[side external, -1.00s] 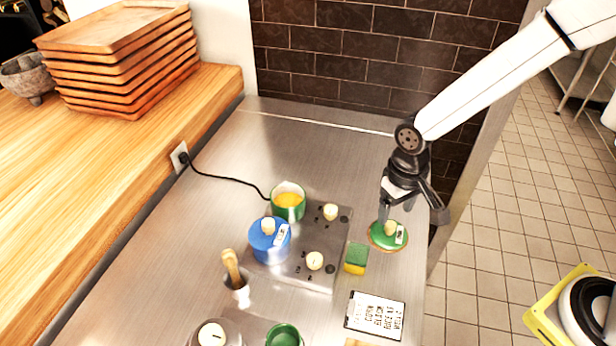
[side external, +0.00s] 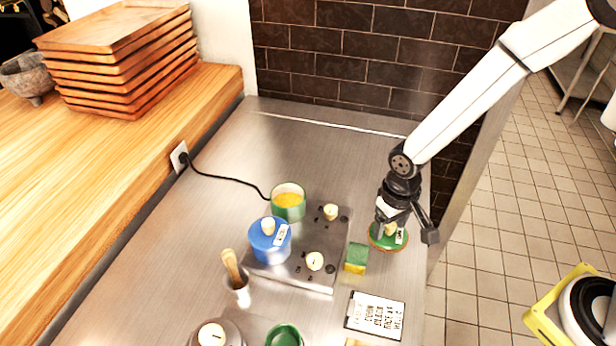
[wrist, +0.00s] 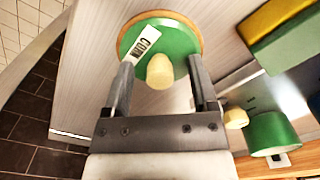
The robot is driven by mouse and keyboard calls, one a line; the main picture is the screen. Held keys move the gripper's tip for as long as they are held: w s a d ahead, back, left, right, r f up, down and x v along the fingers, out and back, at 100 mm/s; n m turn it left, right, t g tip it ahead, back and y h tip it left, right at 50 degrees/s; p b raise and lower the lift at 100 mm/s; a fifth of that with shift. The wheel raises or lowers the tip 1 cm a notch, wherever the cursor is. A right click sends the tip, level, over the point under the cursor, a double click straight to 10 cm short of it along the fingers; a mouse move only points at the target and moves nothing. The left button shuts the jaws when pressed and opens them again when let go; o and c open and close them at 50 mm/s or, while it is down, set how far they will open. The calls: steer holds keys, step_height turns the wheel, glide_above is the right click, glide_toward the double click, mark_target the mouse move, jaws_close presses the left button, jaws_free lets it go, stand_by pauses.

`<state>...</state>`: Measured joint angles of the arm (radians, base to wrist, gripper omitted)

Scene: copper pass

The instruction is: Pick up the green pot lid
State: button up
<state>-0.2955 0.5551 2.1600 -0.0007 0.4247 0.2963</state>
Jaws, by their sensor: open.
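The green pot lid (side external: 386,243) lies on the steel counter near its right edge, with a pale knob on top and a white label reading "CORN". It also shows in the wrist view (wrist: 180,42), where its rim looks tan. My gripper (side external: 405,228) is above the lid, pointing down. In the wrist view my gripper (wrist: 160,78) is open, with one finger on each side of the pale knob (wrist: 160,70) and a gap on both sides. Whether the fingertips touch the lid's top I cannot tell.
A green and yellow sponge (side external: 356,258) sits just left of the lid. Further left are a hob (side external: 300,275), a green pot with yellow contents (side external: 288,201) and a blue lidded pot (side external: 268,242). A sign card (side external: 375,315) lies in front. The counter behind is clear.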

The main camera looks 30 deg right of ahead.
stand_by(0.3)
jaws_close()
stand_by(0.3)
steer(key=shift+r, duration=5)
steer(key=w+a+r, duration=0.3)
steer(key=w+a, duration=1.1)
steer(key=a, duration=0.1)
steer(key=shift+a+r, duration=0.35)
steer(key=shift+r, duration=0.05)
